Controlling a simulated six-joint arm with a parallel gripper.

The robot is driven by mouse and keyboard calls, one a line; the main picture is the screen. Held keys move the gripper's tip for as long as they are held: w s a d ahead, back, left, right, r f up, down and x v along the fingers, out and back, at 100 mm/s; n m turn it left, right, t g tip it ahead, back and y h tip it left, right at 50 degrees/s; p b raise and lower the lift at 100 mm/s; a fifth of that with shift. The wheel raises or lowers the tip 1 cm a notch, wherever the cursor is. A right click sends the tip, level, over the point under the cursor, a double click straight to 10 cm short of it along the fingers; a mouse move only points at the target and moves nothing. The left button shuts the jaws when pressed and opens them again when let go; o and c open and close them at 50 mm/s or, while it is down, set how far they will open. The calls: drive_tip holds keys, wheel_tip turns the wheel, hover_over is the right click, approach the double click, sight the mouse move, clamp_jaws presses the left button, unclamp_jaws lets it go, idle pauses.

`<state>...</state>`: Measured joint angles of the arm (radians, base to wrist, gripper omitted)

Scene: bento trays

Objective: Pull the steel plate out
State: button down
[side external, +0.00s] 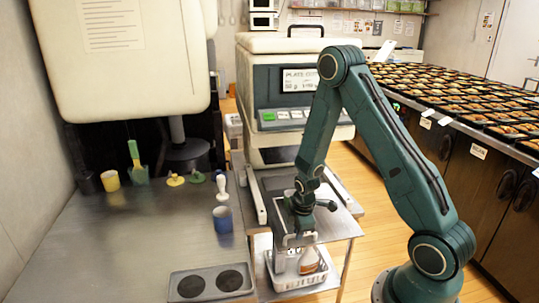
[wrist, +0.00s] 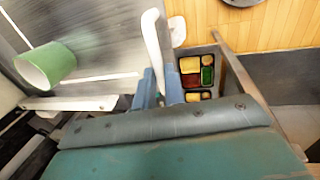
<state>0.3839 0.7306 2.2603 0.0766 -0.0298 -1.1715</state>
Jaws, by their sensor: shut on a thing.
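My gripper (side external: 299,238) is low over the small steel stand in front of the machine in the side external view. In the wrist view its blue fingers (wrist: 160,88) are shut on a narrow pale upright piece (wrist: 155,42), which looks like the edge or handle of the steel plate. The fingers and my wrist hide much of it, and I cannot tell its full outline. A bento tray (wrist: 216,62) with food in several compartments lies just right of the fingers in the wrist view.
The machine (side external: 290,80) stands behind my gripper. A white basket (side external: 290,284) with a bottle (side external: 308,260) sits below. A blue cup (side external: 222,222) and a two-hole grey tray (side external: 212,271) are on the left counter. A green cup (wrist: 42,68) shows in the wrist view.

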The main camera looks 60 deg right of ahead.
drive_tip(key=s+a, duration=0.6)
drive_tip(key=s, duration=0.1)
drive_tip(key=shift+a, duration=0.4)
drive_tip(key=c, duration=1.5)
unclamp_jaws()
drive_tip(key=shift+w+r, duration=0.1)
drive_tip(key=shift+r, duration=0.05)
drive_tip(key=shift+r, duration=9.85)
